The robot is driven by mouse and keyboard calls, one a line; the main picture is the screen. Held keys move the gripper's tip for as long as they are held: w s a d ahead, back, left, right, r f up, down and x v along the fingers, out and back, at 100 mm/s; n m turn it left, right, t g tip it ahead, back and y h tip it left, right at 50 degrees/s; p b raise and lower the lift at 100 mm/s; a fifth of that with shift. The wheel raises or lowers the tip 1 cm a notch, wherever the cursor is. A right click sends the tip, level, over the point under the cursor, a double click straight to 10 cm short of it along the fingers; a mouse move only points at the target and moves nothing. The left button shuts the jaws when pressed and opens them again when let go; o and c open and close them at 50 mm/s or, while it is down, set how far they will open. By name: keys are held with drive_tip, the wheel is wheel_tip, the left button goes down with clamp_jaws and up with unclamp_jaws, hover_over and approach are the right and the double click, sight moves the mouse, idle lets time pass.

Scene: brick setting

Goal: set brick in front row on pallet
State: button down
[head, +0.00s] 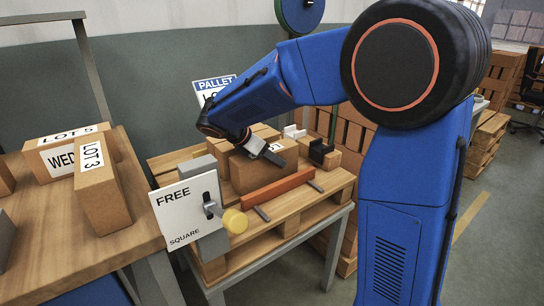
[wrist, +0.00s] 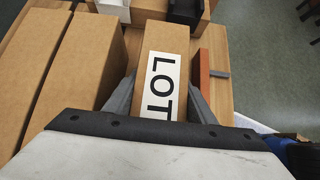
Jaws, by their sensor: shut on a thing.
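My gripper (head: 264,150) is shut on a brown brick (head: 262,174) over the pallet (head: 322,196). In the wrist view, my gripper (wrist: 160,100) has one finger on each long side of this brick (wrist: 165,38), whose white label reads LOT; the rest of the label is hidden. The brick lies level, just behind the orange bar (head: 276,187) along the pallet's front. I cannot tell whether it touches the boards. More brown bricks stand behind it, and two show to its left in the wrist view (wrist: 82,62).
A black block (head: 323,153) and a white block (head: 293,132) stand to the right and back. The left table holds bricks marked LOT 3 (head: 103,195) and LOT 5 (head: 55,158).

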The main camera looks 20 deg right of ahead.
drive_tip(key=c, duration=0.7)
unclamp_jaws()
drive_tip(key=v, duration=1.7)
drive_tip(key=shift+r, duration=0.1)
drive_tip(key=s+d+f+m+y, duration=0.2)
drive_tip(key=s+d+m, duration=0.3)
drive_tip(key=s+d, duration=0.2)
drive_tip(key=s+d+f+m+y, duration=0.2)
drive_tip(key=s+d+m+y, duration=0.15)
drive_tip(key=s+d, duration=0.35)
drive_tip(key=s+f+m+y, duration=0.1)
drive_tip(key=s+f+m, duration=0.2)
drive_tip(key=s+m, duration=0.1)
drive_tip(key=s+d+f+m+t+y, duration=0.1)
drive_tip(key=s+f+m, duration=0.3)
drive_tip(key=s, duration=0.3)
drive_tip(key=s+d+f+m+t+y, duration=0.1)
drive_tip(key=s+f+m, duration=0.2)
drive_tip(key=s+m, duration=0.2)
drive_tip(key=shift+s+f, duration=0.25)
drive_tip(key=shift+s, duration=0.05)
